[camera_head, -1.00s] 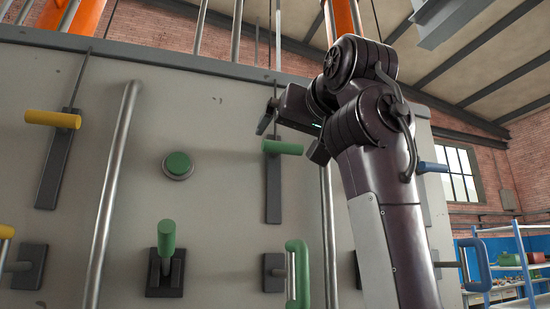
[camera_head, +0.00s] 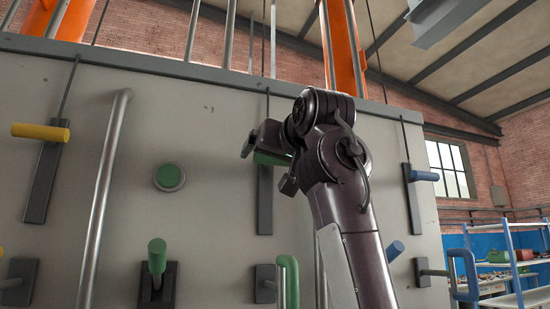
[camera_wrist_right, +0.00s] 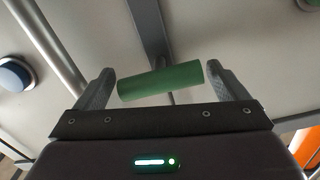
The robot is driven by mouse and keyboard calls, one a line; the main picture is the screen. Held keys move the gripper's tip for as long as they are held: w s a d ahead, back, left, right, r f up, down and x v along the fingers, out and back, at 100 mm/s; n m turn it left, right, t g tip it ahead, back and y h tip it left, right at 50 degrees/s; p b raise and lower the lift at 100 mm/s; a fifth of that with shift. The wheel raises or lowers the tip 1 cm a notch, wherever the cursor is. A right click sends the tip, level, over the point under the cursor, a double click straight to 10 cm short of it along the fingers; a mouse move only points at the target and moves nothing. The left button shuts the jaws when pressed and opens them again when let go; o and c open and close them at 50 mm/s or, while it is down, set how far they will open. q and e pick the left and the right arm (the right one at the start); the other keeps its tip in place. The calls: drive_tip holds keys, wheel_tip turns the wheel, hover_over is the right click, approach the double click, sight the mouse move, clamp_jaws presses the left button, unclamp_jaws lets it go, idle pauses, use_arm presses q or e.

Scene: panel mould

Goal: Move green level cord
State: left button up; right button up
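The green level handle (camera_head: 270,158) sticks out from a dark vertical slide plate (camera_head: 265,205) on the panel, with a thin cord (camera_head: 267,105) running up from the plate. My right gripper (camera_head: 268,165) is at this handle and partly hides it. In the right wrist view the green handle (camera_wrist_right: 160,81) lies lengthwise between the two spread fingers of the right gripper (camera_wrist_right: 160,85). A small gap shows at each end, and I see no firm grip. My left gripper is not in view.
A yellow handle (camera_head: 40,132) and a blue handle (camera_head: 424,176) sit on similar slides. A round green button (camera_head: 169,177), a green lever (camera_head: 157,256), a green loop handle (camera_head: 288,282) and a vertical metal bar (camera_head: 103,195) are nearby on the panel.

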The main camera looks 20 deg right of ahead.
drive_tip(key=c, duration=0.6)
wheel_tip(320, 180, down, 11)
drive_tip(key=b, duration=0.8)
drive_tip(key=shift+r+b, duration=0.2)
drive_tip(key=shift+b, duration=0.15)
drive_tip(key=shift+c, duration=0.2)
drive_tip(key=shift+w, duration=0.2)
drive_tip(key=o, duration=1.1)
drive_tip(key=s+b, duration=0.2)
drive_tip(key=s, duration=0.4)
drive_tip(key=shift+s+d+f+b, duration=0.1)
drive_tip(key=shift+s+b, duration=0.2)
drive_tip(key=shift+s, duration=0.65)
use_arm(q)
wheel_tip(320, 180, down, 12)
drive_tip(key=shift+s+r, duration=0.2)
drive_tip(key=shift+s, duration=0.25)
